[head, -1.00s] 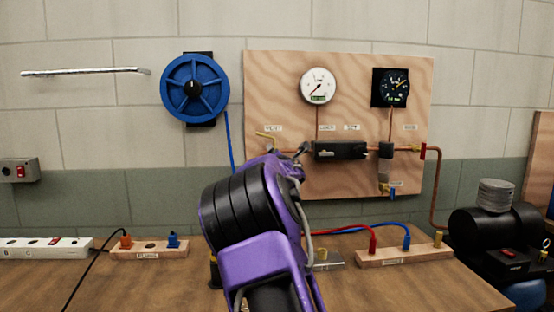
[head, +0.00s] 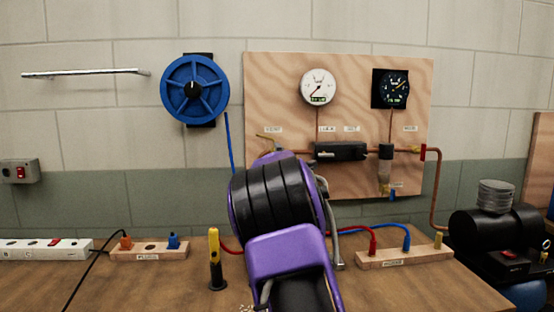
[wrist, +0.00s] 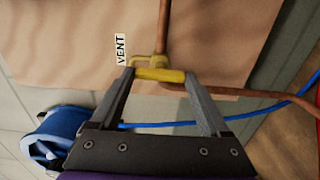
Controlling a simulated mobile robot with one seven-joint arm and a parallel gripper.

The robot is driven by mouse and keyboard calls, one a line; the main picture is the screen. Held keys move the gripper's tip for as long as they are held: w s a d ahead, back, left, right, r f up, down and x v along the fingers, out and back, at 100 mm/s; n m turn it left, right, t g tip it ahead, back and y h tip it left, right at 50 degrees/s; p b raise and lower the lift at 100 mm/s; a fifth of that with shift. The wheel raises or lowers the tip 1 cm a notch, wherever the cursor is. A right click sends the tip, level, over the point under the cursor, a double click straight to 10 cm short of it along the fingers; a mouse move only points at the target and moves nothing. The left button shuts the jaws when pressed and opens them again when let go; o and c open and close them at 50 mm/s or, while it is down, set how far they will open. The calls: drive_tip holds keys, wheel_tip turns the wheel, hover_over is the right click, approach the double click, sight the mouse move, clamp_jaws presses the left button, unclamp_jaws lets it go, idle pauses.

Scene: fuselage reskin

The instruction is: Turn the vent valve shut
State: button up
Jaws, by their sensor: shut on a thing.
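The vent valve has a yellow handle (wrist: 160,75), which lies between my gripper's fingertips in the wrist view, just beside the VENT label (wrist: 121,49). My gripper (wrist: 158,76) is shut on this handle, one finger at each end of it. In the head view a small part of the vent valve (head: 267,137) shows at the left of the wooden panel (head: 345,70), below its label. My purple and black arm hides my gripper and the lower part of the valve there. A copper pipe (wrist: 163,25) runs to the valve.
The panel also carries a white gauge (head: 319,87), a dark gauge (head: 394,87) and a black block (head: 341,151). A blue hose reel (head: 194,89) hangs to the left. A yellow-handled tool (head: 214,258) stands on the bench, with red and blue leads beyond my arm.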

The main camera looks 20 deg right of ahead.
idle(0.4)
drive_tip(key=o, duration=1.2)
drive_tip(key=shift+s, duration=0.1)
drive_tip(key=v, duration=1.7)
drive_tip(key=shift+s+r, duration=0.1)
drive_tip(key=shift+s, duration=0.05)
